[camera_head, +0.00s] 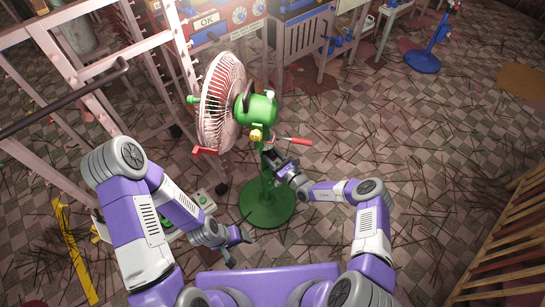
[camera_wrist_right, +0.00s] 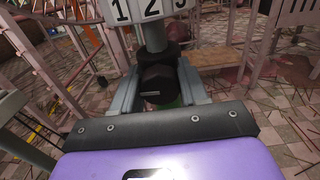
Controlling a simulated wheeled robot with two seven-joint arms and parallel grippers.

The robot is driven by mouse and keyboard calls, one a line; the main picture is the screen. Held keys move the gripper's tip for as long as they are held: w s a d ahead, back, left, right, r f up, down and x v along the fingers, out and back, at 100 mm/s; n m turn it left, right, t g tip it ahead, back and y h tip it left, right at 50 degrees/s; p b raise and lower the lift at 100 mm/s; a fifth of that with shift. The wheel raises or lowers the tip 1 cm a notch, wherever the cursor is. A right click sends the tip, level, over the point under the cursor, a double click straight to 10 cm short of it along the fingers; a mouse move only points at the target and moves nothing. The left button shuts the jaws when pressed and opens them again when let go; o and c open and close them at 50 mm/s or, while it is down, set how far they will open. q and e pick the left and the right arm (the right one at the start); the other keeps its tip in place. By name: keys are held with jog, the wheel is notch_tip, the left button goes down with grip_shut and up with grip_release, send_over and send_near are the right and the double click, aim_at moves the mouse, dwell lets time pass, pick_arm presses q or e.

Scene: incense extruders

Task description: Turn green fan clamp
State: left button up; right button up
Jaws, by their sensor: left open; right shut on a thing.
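The green fan has a green motor housing (camera_head: 262,110), a pale wire cage (camera_head: 221,101) and a round green base (camera_head: 267,205) on the floor. My right gripper (camera_head: 277,162) is at the fan's pole, below the housing. In the right wrist view, its fingers are shut on a dark faceted clamp knob (camera_wrist_right: 160,84), one finger on each side. A white plate with the numbers 1, 2 and 3 (camera_wrist_right: 150,11) is just above the knob. In the head view the knob is mostly hidden by my gripper. My left gripper (camera_head: 236,247) is open and empty, low and left of the base.
A pale metal rack (camera_head: 100,72) stands at the left. A red-handled part (camera_head: 295,140) sticks out right of the pole. A blue-based stand (camera_head: 422,61) is at the far right. A wooden slatted piece (camera_head: 508,235) is at lower right. Thin sticks litter the tiled floor.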

aim_at(275, 157)
jog(key=shift+m, duration=1.3)
jog(key=o, duration=1)
jog(key=p+v, duration=0.2)
jog(key=v, duration=0.4)
jog(key=shift+s+d+r, duration=0.15)
jog(key=shift+s+d, duration=0.05)
jog(key=shift+d, duration=0.1)
jog(key=shift+s+d, duration=0.2)
jog(key=shift+s, duration=0.2)
